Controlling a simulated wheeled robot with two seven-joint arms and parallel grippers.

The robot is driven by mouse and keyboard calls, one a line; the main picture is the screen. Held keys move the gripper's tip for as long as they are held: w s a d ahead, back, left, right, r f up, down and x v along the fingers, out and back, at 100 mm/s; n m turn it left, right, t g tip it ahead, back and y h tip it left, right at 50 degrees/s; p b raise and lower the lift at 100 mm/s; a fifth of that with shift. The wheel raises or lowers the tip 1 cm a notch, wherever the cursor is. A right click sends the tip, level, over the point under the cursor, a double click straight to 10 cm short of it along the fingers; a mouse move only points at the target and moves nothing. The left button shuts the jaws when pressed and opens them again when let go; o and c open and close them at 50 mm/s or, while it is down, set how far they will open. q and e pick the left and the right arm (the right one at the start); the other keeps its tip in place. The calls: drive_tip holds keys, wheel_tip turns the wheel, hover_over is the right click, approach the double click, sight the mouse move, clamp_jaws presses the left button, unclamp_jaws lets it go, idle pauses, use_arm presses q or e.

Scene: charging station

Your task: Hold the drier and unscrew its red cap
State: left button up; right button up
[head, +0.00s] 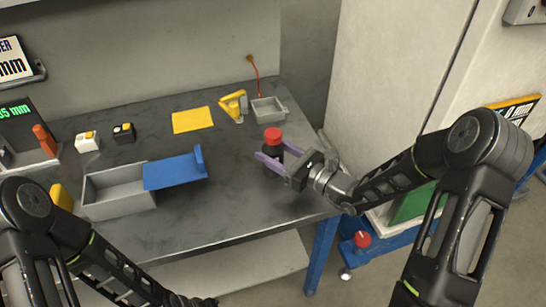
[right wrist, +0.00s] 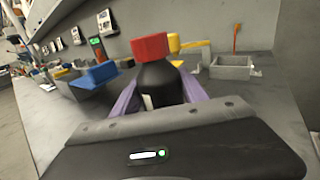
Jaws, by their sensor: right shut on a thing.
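The drier is a dark bottle-like body (right wrist: 161,84) with a red cap (head: 272,135) on top. It stands upright on the workbench (head: 240,213), near its right end. My right gripper (head: 280,157) has its purple fingers on either side of the drier's body, below the cap, and is shut on it. The right wrist view shows the red cap (right wrist: 150,46) on the drier, with a purple finger on each side of the body. My left arm comes in at the lower left of the head view, and its gripper is not clearly visible there.
A grey box (head: 117,190) with a blue lid-like piece (head: 175,170) lies left of the drier. A yellow sheet (head: 193,120), a yellow device (head: 234,105) and a small grey tray (head: 268,109) are at the back. The bench's front middle is clear.

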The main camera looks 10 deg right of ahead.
sight(273, 133)
drive_tip(key=c, duration=0.7)
wheel_tip(273, 133, up, 10)
drive_tip(key=shift+r, duration=0.1)
idle(0.4)
idle(0.4)
drive_tip(key=o, duration=1)
clamp_jaws()
drive_tip(key=shift+s, duration=0.1)
